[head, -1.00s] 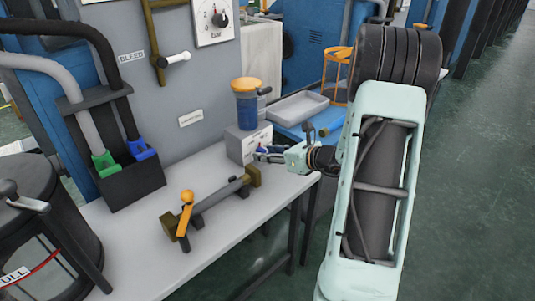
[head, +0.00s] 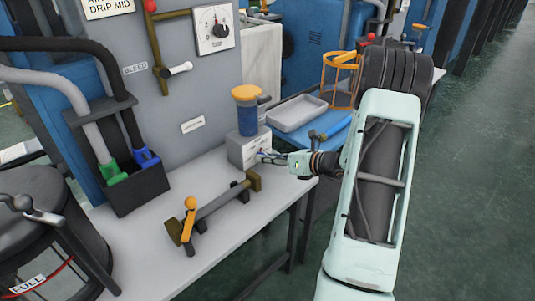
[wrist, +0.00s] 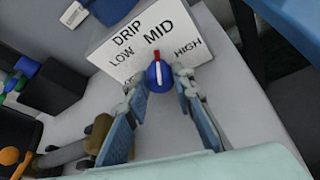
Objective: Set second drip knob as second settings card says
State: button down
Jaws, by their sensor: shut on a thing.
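The white drip box (wrist: 130,45) in the wrist view carries the words DRIP, LOW, MID and HIGH. Its blue knob (wrist: 158,76) has a white line with a red tip, which points up at MID. My gripper (wrist: 161,88) has one finger on each side of the knob and is shut on it. In the head view the box (head: 240,152) stands on the grey bench and my gripper (head: 268,156) reaches it from the right; the knob is mostly hidden there. A card (head: 109,8) at the top left reads DRIP MID, its upper line cut off.
An orange-lidded blue cup (head: 246,112) stands on the box. A bar with an orange handle (head: 190,203) lies on the bench (head: 140,250) in front. A grey tray (head: 297,112) and an orange wire holder (head: 340,80) stand behind my arm. Green floor is open at right.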

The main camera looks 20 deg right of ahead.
jog(key=c, duration=1.7)
grip_release()
jog(key=shift+o, duration=0.2)
jog(key=shift+s+d, duration=0.1)
jog(key=v, duration=1.2)
jog(key=shift+r, duration=0.1)
